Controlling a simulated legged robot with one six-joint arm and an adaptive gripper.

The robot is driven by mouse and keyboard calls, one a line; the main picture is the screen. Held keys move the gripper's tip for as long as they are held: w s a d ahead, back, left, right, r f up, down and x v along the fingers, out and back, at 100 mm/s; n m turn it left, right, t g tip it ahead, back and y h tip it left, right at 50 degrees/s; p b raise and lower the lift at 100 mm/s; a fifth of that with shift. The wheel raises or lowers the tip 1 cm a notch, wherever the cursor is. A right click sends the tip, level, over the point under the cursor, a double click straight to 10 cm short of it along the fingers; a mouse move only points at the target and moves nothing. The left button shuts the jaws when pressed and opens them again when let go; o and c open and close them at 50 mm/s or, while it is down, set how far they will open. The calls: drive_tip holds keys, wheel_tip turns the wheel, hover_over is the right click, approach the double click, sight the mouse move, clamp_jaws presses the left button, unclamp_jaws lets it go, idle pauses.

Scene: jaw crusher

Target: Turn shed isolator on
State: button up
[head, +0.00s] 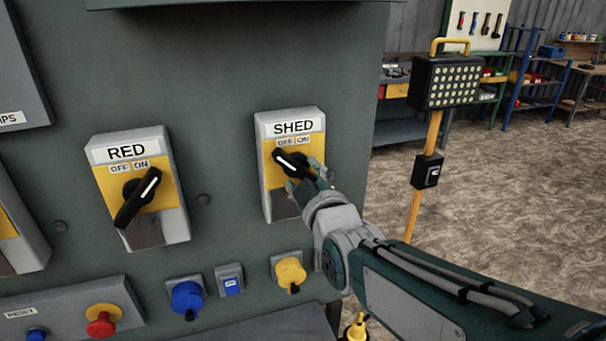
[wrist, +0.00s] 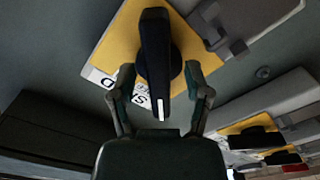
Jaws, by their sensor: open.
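The shed isolator (head: 270,192) is a grey box with a yellow plate on the green cabinet, labelled SHED with OFF and ON marks. Its black rotary handle (head: 285,158) has a white line pointing up and left, towards OFF. My gripper (head: 305,178) is at the handle, covering its lower right side. In the wrist view the black handle (wrist: 155,50) stands between the two open fingers (wrist: 160,80), one on each side. A gap shows beside the handle; I cannot tell whether either finger touches it.
The RED isolator (head: 128,200), its line pointing up and right, is on the left. Below are a blue socket (head: 187,297), a yellow socket (head: 290,272) and a red button (head: 102,320). A work lamp on a yellow post (head: 425,170) stands right of the cabinet.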

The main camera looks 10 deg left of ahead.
drive_tip(key=shift+w+a, duration=0.2)
drive_tip(key=shift+a, duration=0.05)
drive_tip(key=shift+d, duration=0.15)
clamp_jaws()
